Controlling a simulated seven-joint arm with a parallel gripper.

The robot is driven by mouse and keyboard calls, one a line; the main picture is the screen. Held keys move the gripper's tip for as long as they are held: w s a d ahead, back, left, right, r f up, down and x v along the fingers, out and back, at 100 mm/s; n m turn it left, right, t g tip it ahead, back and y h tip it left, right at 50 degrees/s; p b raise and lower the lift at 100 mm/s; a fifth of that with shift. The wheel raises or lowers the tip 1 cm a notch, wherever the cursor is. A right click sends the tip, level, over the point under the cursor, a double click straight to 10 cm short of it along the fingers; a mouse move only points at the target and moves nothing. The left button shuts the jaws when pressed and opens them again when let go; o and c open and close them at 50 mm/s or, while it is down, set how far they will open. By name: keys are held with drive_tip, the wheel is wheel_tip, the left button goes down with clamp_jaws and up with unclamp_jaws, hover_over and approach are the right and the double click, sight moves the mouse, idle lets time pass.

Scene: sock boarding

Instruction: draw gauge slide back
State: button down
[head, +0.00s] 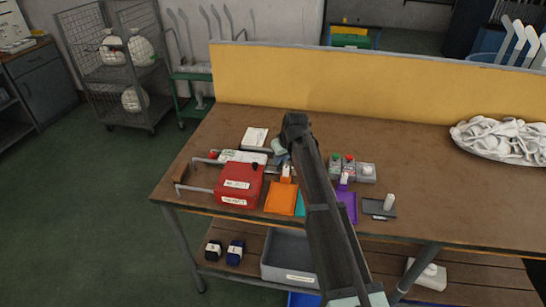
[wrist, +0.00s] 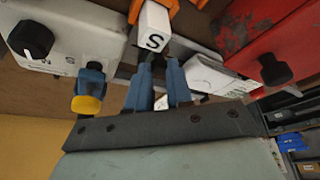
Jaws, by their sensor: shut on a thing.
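My gripper (wrist: 157,82) has two blue fingers, close together around a small dark piece (wrist: 158,62), which looks like the grip of the gauge slide. Most of that piece is hidden between the fingers. A white block marked S (wrist: 153,29) sits just past the fingertips, next to an orange part. A white labelled plate (wrist: 207,74) lies beside the fingers, toward the red box. In the head view my arm comes over the bench from the front, and my gripper (head: 283,158) is low among the bench items, its fingertips mostly hidden.
A red box (head: 239,186) stands left of my gripper, and orange (head: 281,199) and purple (head: 347,205) boards lie in front. A white unit with a black knob (wrist: 31,39) is close to my fingers. A yellow panel (head: 400,86) closes the back.

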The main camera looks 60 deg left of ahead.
drive_tip(key=c, duration=1)
unclamp_jaws()
drive_tip(key=shift+d+r, duration=0.1)
drive_tip(key=v, duration=1.3)
drive_tip(key=shift+s+r, duration=0.1)
drive_tip(key=shift+r, duration=0.2)
